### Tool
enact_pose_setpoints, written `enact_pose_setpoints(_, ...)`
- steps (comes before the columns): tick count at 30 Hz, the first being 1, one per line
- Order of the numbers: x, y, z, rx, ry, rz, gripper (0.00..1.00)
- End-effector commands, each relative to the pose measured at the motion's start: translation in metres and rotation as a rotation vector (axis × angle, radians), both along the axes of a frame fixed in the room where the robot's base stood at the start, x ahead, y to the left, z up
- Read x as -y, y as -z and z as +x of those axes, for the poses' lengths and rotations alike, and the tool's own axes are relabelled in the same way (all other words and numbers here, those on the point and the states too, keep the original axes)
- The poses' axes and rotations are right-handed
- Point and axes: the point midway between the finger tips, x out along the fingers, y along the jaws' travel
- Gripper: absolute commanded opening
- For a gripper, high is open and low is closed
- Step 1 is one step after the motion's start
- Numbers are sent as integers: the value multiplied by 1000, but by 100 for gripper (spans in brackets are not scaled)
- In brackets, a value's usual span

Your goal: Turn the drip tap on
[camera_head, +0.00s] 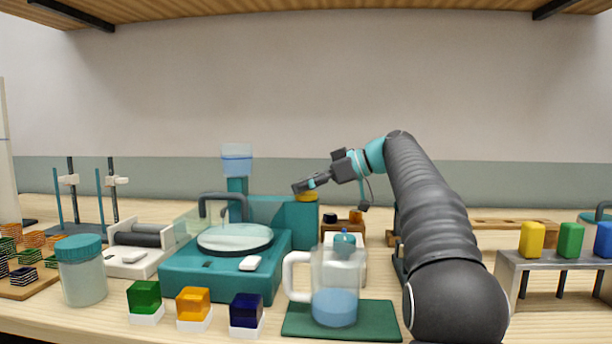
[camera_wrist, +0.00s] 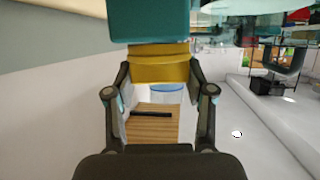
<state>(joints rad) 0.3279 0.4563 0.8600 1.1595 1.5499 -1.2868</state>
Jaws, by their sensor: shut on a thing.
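A teal machine (camera_head: 225,265) with a round glass-topped turntable, a grey curved spout and a teal tower with a clear blue-filled cup stands left of centre. The teal block (camera_wrist: 148,20) shows beyond the knob at the top of that view.
A clear jug (camera_head: 335,285) of blue liquid stands on a green mat (camera_head: 300,322) in front. Green, orange and dark blue blocks line the front left, near a teal-lidded jar (camera_head: 82,272). A metal rack (camera_head: 560,262) with coloured blocks stands at right. A wooden shelf (camera_head: 300,8) hangs overhead.

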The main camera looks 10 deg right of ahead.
Motion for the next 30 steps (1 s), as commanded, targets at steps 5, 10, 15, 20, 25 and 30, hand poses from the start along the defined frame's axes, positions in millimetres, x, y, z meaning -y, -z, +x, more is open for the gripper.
enact_pose_setpoints(5,1,0,1,-3,-88,-1,19)
enact_pose_setpoints(10,1,1,1,-4,-137,-2,19)
enact_pose_setpoints(15,0,2,0,-4,-158,-1,19)
enact_pose_setpoints(20,0,3,0,-5,-162,-2,19)
enact_pose_setpoints(25,0,3,0,-5,-162,-2,19)
enact_pose_setpoints(30,0,2,0,-5,-161,-2,80)
